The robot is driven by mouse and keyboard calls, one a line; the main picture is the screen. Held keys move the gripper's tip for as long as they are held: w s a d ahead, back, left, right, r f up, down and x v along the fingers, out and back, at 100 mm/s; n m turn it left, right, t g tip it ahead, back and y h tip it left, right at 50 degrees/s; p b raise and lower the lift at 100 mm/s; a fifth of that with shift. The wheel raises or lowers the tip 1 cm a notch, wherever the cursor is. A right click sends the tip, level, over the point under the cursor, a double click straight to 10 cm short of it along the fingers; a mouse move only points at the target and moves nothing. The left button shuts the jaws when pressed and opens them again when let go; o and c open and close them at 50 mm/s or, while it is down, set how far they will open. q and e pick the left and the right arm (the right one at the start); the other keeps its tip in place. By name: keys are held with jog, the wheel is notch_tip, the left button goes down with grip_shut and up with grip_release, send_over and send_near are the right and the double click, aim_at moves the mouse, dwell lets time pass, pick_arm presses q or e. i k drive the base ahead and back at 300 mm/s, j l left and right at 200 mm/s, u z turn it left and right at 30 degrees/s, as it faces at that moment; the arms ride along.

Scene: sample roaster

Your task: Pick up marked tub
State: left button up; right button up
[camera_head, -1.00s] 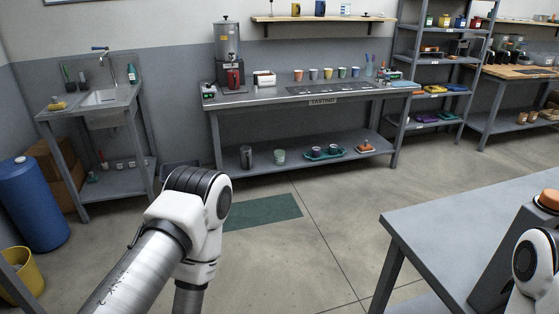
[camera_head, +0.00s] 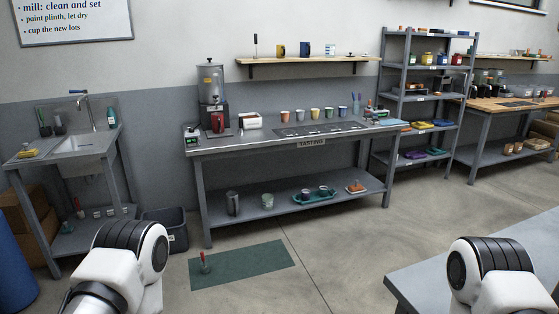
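No tub with a readable mark can be made out. Several small jars or tubs (camera_head: 442,58) stand on an upper level of the grey shelf rack (camera_head: 407,98) at the right, too small to read. Several coloured cups (camera_head: 315,113) stand in a row on the tasting bench (camera_head: 250,142). My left arm shows at the bottom left and my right arm at the bottom right. Both grippers are outside the view.
A grey table (camera_head: 402,286) stands at the lower right, close to my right arm. A green mat (camera_head: 240,266) lies on the floor with a red-handled item (camera_head: 204,264) on it. A sink (camera_head: 82,146) stands at the left. Open floor lies ahead.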

aim_at(268, 202)
jog(key=i+j+u, duration=0.25)
jog(key=i, duration=0.7)
jog(key=i+j+u, duration=0.15)
jog(key=i+u, duration=0.15)
jog(key=i, duration=0.7)
jog(key=i+l+z, duration=0.2)
jog(key=i+z, duration=0.15)
jog(key=i, duration=0.15)
jog(key=i+z, duration=0.35)
jog(key=i, duration=0.15)
jog(key=i+z, duration=0.35)
jog(key=i, duration=0.2)
jog(key=i+l+u, duration=0.15)
jog(key=i+l, duration=0.15)
jog(key=i, duration=0.25)
jog(key=i+l+u, duration=0.15)
jog(key=i+l, duration=0.25)
jog(key=i, duration=0.1)
